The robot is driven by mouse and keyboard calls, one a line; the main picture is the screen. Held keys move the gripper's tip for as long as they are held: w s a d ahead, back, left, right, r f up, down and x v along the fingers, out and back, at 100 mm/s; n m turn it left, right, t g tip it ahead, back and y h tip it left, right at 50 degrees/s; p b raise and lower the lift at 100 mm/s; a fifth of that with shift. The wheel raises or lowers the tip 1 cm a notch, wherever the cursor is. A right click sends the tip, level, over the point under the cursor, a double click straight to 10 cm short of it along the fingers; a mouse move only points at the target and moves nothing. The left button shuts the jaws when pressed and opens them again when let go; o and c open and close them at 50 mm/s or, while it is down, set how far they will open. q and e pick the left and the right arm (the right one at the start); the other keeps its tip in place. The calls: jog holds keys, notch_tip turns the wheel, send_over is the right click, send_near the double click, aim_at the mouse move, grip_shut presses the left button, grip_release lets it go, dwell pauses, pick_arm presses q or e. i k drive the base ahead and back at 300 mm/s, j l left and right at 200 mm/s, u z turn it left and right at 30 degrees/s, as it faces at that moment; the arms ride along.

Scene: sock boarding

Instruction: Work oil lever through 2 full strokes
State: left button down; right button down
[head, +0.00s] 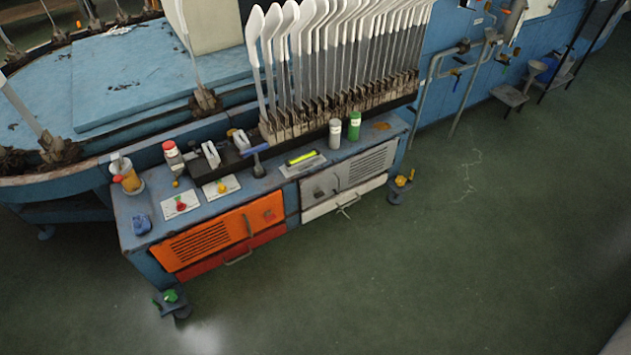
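A small lever with a blue handle (255,149) stands on a dark base at the back middle of the blue workbench, in front of the rack of white boards. Its handle lies nearly level, slightly raised at its right end. A jar with amber contents and a pale top (129,177) stands at the bench's left end. No label shows which of these carries the oil lever. Neither of my grippers is in view, and nothing touches the lever or the jar.
The blue workbench (150,238) also carries a red-capped bottle (172,155), grey and green bottles (354,126), cards with red and yellow knobs, and a blue lump (142,224). White boards (293,50) rise behind. Green floor (420,260) in front is clear.

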aim_at(120, 179)
jog(key=j+z, duration=0.2)
jog(key=z, duration=0.2)
jog(key=j+z, duration=0.2)
jog(key=z, duration=0.25)
jog(key=j+z, duration=0.25)
jog(key=z, duration=0.15)
jog(key=j+z, duration=0.2)
jog(key=z, duration=0.2)
jog(key=j+z, duration=0.15)
jog(key=z, duration=0.3)
jog(key=k+j, duration=0.35)
jog(key=j, duration=0.2)
jog(key=k+j, duration=0.35)
jog(key=j, duration=0.25)
jog(key=k+j, duration=0.35)
jog(key=j, duration=0.2)
jog(key=k+j, duration=0.35)
jog(key=j, duration=0.25)
jog(key=k+j, duration=0.3)
jog(key=j, duration=0.25)
jog(key=k+j, duration=0.35)
jog(key=j, duration=0.2)
jog(key=k+j, duration=0.35)
jog(key=j, duration=0.25)
jog(key=k+j, duration=0.35)
jog(key=j, duration=0.2)
